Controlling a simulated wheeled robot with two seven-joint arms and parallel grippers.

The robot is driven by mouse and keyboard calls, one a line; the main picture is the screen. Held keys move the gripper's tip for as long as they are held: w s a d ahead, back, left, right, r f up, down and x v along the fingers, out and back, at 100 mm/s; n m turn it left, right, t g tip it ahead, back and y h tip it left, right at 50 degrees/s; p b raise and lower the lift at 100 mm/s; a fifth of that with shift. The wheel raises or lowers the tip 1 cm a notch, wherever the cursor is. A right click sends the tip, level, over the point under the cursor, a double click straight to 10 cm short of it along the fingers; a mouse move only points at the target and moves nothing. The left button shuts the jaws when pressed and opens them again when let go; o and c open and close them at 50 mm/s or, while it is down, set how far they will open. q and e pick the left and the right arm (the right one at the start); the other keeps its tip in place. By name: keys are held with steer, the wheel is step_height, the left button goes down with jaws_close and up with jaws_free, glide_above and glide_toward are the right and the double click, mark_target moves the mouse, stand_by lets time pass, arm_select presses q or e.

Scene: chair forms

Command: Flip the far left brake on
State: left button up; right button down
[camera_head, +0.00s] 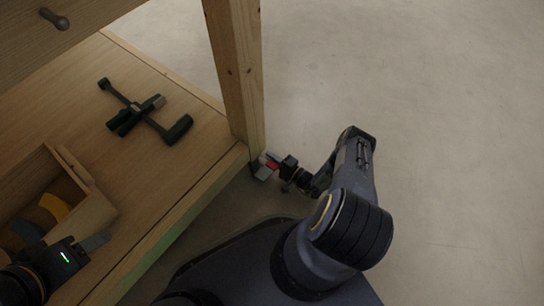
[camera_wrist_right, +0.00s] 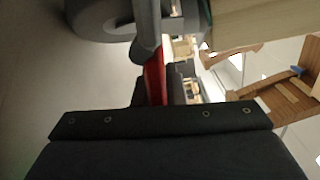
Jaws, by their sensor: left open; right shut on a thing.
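A red brake lever (camera_head: 271,164) sits on a caster at the foot of the wooden bench leg (camera_head: 236,80). The caster's light grey part (camera_head: 263,171) shows just below the leg. My right gripper (camera_head: 279,165) is low, beside the leg, and shut on the red brake. In the right wrist view, the red brake (camera_wrist_right: 155,77) runs between the dark fingers, with the grey caster wheel (camera_wrist_right: 100,16) beyond. The fingers partly hide the lever, and its exact tilt cannot be told. My left gripper (camera_head: 92,245) is open at the lower left, over the shelf.
A dark green tool (camera_head: 136,108) lies on the bench's lower shelf (camera_head: 185,92). A wooden box (camera_head: 88,212) with a yellow item (camera_head: 54,207) stands near my left gripper. A drawer with a knob (camera_head: 54,19) is above. Open floor (camera_head: 450,120) lies to the right.

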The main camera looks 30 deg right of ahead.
steer(key=shift+f+m, duration=0.2)
steer(key=shift+m, duration=0.3)
steer(key=c, duration=1.5)
jaws_free()
steer(key=shift+s, duration=0.1)
steer(key=shift+s+d, duration=0.15)
steer(key=shift+s, duration=0.1)
steer(key=p+v, duration=0.2)
steer(key=v, duration=0.5)
steer(key=shift+s, duration=0.1)
